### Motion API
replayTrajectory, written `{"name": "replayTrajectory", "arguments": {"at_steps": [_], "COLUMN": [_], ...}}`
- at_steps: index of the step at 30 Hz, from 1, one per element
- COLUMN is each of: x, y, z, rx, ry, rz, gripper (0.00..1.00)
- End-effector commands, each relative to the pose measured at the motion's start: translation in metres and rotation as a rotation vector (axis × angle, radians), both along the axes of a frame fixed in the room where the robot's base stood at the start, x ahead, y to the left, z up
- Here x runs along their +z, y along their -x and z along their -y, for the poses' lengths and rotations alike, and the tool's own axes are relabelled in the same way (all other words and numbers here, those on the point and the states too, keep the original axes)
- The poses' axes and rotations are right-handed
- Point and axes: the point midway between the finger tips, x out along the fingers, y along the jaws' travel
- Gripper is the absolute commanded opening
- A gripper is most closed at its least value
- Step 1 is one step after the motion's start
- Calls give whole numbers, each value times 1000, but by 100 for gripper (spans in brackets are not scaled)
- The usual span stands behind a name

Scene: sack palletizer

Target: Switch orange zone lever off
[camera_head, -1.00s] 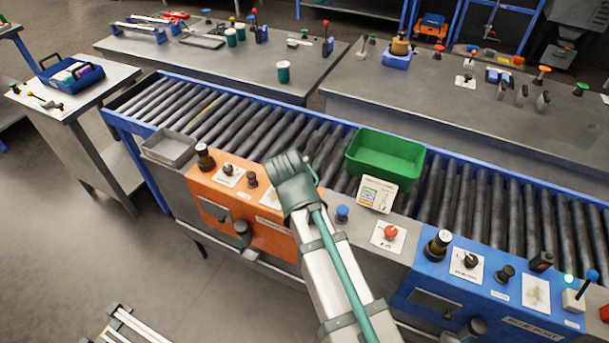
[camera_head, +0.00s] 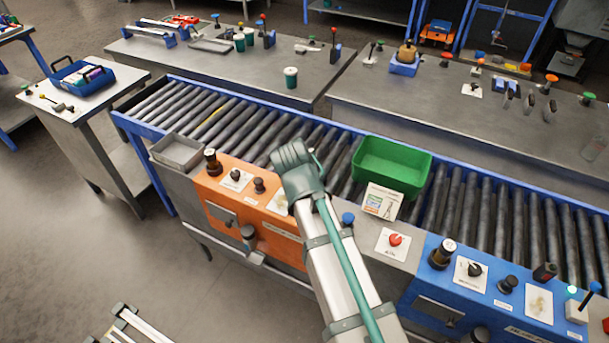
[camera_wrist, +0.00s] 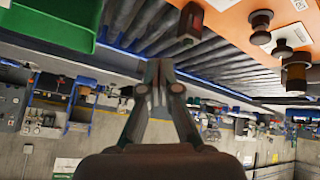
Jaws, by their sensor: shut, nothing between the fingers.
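The orange zone panel (camera_head: 258,222) is left of my arm in the head view, with a dark knob (camera_head: 235,174), a black push button (camera_head: 259,185) and a dark post (camera_head: 211,163). My arm covers its right end, and I cannot clearly make out the lever there. In the wrist view, the orange panel (camera_wrist: 245,22) is at the top right. A dark block with a red face (camera_wrist: 189,26), possibly the lever's housing, stands by its edge, above and right of my gripper (camera_wrist: 156,82). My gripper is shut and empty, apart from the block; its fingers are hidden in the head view.
A green crate (camera_head: 392,168) sits on the roller conveyor (camera_head: 235,122), right of my wrist. A red button (camera_head: 395,240) and blue knob (camera_head: 347,218) are right of my forearm. The blue panel (camera_head: 430,282) is farther right. A grey tray (camera_head: 177,152) is at left.

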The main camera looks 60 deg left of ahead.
Motion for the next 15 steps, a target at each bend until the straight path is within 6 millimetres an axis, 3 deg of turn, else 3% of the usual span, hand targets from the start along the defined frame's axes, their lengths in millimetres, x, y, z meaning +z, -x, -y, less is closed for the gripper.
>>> {"name": "replayTrajectory", "arguments": {"at_steps": [2, 3, 6, 15], "x": [14, 12, 22, 49], "y": [-10, 1, 17, 51], "z": [-13, 0, 14, 41], "rx": [-5, -1, 0, -2], "ry": [-1, -3, -4, -2], "rz": [0, 0, 0, 1], "gripper": [0, 0, 0, 0]}}
